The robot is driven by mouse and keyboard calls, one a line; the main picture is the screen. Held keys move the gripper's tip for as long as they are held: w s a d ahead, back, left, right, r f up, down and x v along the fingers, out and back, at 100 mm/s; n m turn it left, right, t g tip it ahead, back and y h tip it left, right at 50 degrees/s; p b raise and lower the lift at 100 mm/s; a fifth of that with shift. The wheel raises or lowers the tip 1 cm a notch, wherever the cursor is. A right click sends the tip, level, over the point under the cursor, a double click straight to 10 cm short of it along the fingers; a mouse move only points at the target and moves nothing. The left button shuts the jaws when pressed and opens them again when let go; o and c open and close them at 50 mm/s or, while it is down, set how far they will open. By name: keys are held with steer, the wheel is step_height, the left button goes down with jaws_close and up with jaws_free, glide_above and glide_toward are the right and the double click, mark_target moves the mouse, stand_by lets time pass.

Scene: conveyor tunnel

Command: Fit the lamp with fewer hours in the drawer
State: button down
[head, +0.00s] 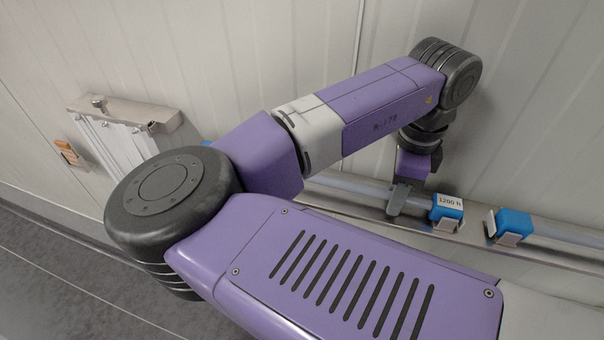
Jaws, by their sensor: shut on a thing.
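A lamp (352,184) is a grey tube lying along a metal rail on the wall. Its right end has a blue cap (448,207) with a white label that reads 1200 h. My gripper (402,203) points down and is shut on this tube, just left of the cap. A second lamp (568,233) lies to the right on the rail, with a blue cap (514,222) at its left end. No hours label can be read on it. My arm hides much of the left part of the first tube. I cannot tell which part in view is the drawer.
A metal fixture (128,112) with pale upright slats sticks out from the wall at the left. A small orange part (67,152) is fixed beside it. The ribbed wall (230,50) stands close behind my arm. The grey floor (50,270) at lower left is clear.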

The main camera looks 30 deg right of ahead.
steer(key=shift+r, duration=0.15)
steer(key=shift+r+p, duration=1.4)
steer(key=shift+p, duration=0.05)
step_height(320, 180, up, 3)
steer(key=p, duration=0.3)
steer(key=shift+r, duration=0.15)
